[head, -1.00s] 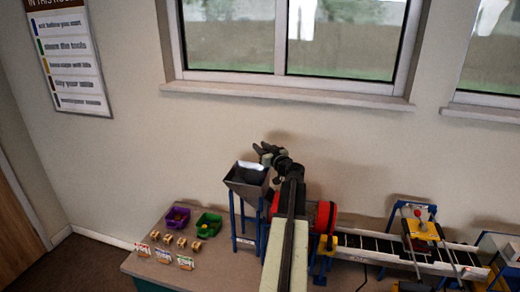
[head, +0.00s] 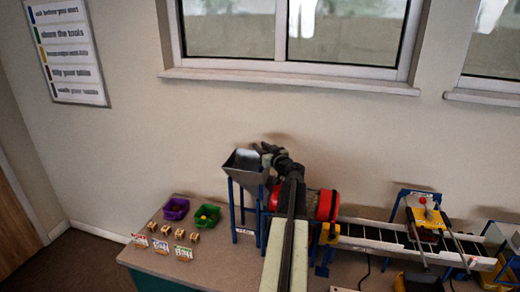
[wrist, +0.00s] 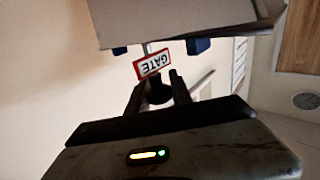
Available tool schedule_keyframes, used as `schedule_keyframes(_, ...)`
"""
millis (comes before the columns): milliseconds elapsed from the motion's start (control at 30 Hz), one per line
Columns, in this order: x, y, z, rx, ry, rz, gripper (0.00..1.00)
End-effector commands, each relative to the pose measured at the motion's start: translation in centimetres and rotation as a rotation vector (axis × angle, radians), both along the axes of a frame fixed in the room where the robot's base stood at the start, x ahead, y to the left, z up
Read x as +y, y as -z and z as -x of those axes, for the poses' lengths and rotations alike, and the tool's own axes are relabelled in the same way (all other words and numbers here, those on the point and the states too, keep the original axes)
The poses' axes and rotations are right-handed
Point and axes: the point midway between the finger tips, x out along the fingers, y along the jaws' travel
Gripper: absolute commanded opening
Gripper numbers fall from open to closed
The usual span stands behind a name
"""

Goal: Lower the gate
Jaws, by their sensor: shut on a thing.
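A small white sign with a red border reading GATE (wrist: 152,65) hangs on a thin grey rod under the grey hopper in the wrist view. My gripper (wrist: 158,88) is shut on a dark knob (wrist: 159,94) just below this sign; the fingers lie on either side of it. In the head view, the grey hopper (head: 240,172) stands on blue legs, and my gripper (head: 262,150) is at its upper right rim. The gate plate itself cannot be made out, and my arm hides part of the hopper's right side.
Purple (head: 176,208) and green (head: 206,216) bins and several small wooden blocks stand left of the hopper. A red drum (head: 327,205) and a conveyor (head: 365,235) lie to the right. The wall and window sill (head: 290,84) are behind.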

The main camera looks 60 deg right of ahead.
Motion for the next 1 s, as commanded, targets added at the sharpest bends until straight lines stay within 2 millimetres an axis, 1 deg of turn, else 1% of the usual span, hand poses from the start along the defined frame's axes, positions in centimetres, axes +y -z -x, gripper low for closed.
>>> schedule_keyframes(33, -0.2, 1.2, 0.2, 0.000, 0.005, 0.000, 0.00)
schedule_keyframes(333, -0.2, 0.9, 0.2, 0.003, 0.005, 0.001, 0.00)
schedule_keyframes(367, -0.2, 0.9, 0.2, 0.003, 0.005, 0.001, 0.29)
schedule_keyframes(400, -0.2, 0.9, 0.2, 0.003, 0.005, 0.001, 0.40)
schedule_keyframes(433, -0.2, 0.9, 0.2, 0.002, 0.005, 0.001, 0.46)
schedule_keyframes(767, -0.1, 0.8, 0.2, 0.000, 0.003, 0.001, 0.46)
schedule_keyframes(867, 0.3, 0.8, 0.8, 0.000, 0.003, 0.000, 0.46)
schedule_keyframes(967, 1.0, 0.8, 2.0, 0.000, 0.003, 0.000, 0.46)
schedule_keyframes(1000, 1.4, 0.8, 2.7, 0.000, 0.004, 0.001, 0.46)
